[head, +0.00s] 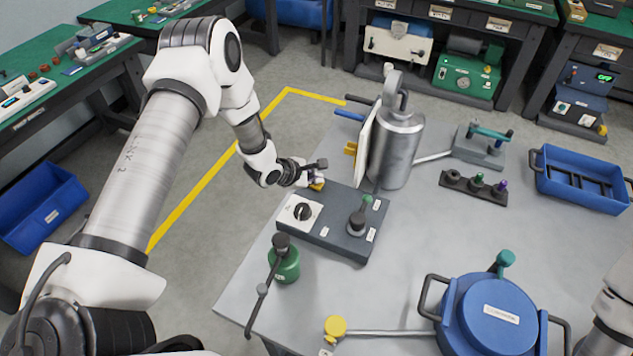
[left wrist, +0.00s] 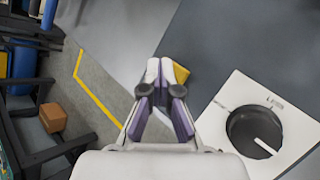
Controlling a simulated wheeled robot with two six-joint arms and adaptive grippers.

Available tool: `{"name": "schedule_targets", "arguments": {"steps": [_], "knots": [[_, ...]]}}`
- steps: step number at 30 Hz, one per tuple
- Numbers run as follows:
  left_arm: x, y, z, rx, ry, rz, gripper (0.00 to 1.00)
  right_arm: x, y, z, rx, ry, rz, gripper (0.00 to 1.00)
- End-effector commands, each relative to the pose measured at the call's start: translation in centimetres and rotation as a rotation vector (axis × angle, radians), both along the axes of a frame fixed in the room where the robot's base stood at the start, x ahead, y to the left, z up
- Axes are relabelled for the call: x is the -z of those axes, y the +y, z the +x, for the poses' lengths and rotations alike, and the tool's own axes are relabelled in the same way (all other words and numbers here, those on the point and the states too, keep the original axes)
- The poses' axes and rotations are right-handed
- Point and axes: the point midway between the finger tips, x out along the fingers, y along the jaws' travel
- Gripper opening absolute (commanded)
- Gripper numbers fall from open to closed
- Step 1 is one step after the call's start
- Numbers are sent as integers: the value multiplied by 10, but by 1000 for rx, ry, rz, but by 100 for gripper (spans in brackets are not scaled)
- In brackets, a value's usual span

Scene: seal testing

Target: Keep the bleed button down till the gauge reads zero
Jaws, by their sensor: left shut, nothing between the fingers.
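My left gripper (head: 315,180) is shut and empty, at the far left corner of the dark grey control box (head: 335,237). In the left wrist view its closed fingertips (left wrist: 165,72) are at a yellow piece (left wrist: 181,74), perhaps the bleed button, mostly hidden by them. I cannot tell whether it is pressed down. The box carries a black knob on a white plate (head: 291,212), also in the left wrist view (left wrist: 221,111), and a green-tipped lever (head: 366,203). A white panel (head: 367,135) stands nearly edge-on beside a metal cylinder (head: 402,145); no gauge reading is visible. My right gripper is out of view.
A green canister (head: 286,264) stands at the bench's left edge. A blue round lidded vessel (head: 487,318) with handles is at the front right. A blue tray (head: 578,192) and a dark strip of small plugs (head: 474,186) lie farther back. The bench's middle is clear.

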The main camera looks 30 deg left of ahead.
Motion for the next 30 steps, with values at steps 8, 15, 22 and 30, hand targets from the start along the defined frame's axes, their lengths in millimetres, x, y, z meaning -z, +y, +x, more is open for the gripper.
{"name": "schedule_targets", "arguments": {"steps": [8,15,22,30], "knots": [[-14,0,1,0,-1,-1,0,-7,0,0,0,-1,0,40],[-14,0,1,0,-1,-1,0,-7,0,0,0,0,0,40],[-34,0,1,-1,-2,0,0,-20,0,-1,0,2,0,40],[-61,0,1,0,-1,-1,0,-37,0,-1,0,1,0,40]]}}
